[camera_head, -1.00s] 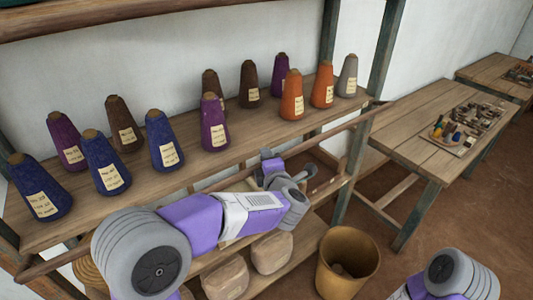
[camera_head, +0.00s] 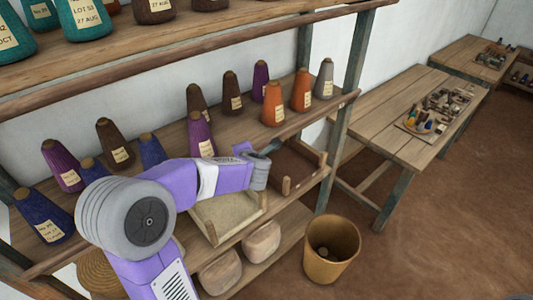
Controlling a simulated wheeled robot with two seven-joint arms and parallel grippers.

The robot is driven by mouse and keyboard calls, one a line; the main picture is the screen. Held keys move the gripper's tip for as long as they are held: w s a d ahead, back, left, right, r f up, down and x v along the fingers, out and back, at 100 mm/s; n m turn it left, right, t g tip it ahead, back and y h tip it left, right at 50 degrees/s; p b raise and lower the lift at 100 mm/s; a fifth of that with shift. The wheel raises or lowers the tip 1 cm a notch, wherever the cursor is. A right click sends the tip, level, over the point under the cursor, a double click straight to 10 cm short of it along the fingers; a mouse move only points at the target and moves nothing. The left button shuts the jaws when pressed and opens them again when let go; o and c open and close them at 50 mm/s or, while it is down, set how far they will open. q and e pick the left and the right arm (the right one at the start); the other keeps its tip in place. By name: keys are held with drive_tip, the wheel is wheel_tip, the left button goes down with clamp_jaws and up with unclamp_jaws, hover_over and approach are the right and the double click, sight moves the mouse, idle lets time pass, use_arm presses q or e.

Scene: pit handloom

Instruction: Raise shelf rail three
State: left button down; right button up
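A long wooden rail (camera_head: 322,115) runs along the front edge of the middle shelf (camera_head: 290,118), which holds yarn cones. My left arm crosses in front of its middle and hides part of it. Another rail (camera_head: 215,60) runs along the front of the upper shelf. No number shows on either rail. My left gripper (camera_head: 268,150) is close to the middle rail, right of the arm's wrist. Its fingers are small and partly hidden, so I cannot tell whether it is open or touches the rail. My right gripper is out of view.
Labelled purple, blue, brown, orange and grey cones (camera_head: 301,90) stand along the middle shelf, some behind my arm. Wooden trays (camera_head: 228,213) sit below. A yellow-brown bucket (camera_head: 331,250) stands on the floor. A bench (camera_head: 395,112) with small items is at right. Floor at lower right is clear.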

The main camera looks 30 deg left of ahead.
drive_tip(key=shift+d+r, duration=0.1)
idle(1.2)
